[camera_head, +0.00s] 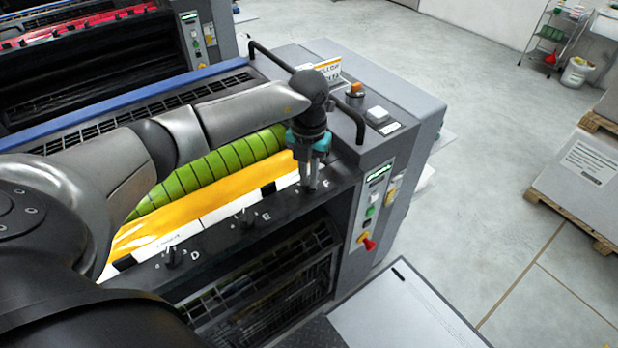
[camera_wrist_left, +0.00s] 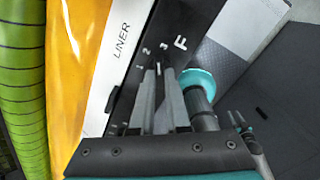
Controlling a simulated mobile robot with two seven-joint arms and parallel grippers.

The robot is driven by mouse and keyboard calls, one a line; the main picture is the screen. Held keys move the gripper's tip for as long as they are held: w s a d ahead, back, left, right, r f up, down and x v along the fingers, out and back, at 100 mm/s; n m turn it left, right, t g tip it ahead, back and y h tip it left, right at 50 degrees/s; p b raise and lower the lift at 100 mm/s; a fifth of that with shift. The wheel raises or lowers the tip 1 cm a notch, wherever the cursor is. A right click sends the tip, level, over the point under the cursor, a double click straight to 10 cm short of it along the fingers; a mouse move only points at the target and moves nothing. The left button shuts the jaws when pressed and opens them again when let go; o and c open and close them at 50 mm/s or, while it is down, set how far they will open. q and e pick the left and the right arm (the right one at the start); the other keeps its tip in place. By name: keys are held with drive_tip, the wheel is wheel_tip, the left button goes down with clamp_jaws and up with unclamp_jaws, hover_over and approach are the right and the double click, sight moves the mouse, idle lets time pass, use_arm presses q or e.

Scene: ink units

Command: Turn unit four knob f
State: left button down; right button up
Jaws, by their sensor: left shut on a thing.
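Knob F (camera_wrist_left: 159,72) is a small dark knob on the black panel, next to the printed letter F and the marks 1, 2 and 3. My left gripper (camera_wrist_left: 160,88) is shut on it, with one grey finger on each side. In the head view my left gripper (camera_head: 311,184) points down at the right end of the panel. There its fingers hide most of the knob, and its setting is hard to read.
Knob E (camera_head: 243,218) and knob D (camera_head: 170,257) stand to the left along the same panel. A side console (camera_head: 372,205) with buttons stands to the right.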

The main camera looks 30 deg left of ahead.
sight(308, 181)
use_arm(q)
drive_tip(key=shift+a+m+b, duration=0.1)
drive_tip(key=shift+m+b, duration=0.45)
drive_tip(key=shift+m, duration=1.05)
drive_tip(key=shift+r, duration=0.1)
drive_tip(key=c, duration=0.9)
unclamp_jaws()
wheel_tip(308, 181, up, 15)
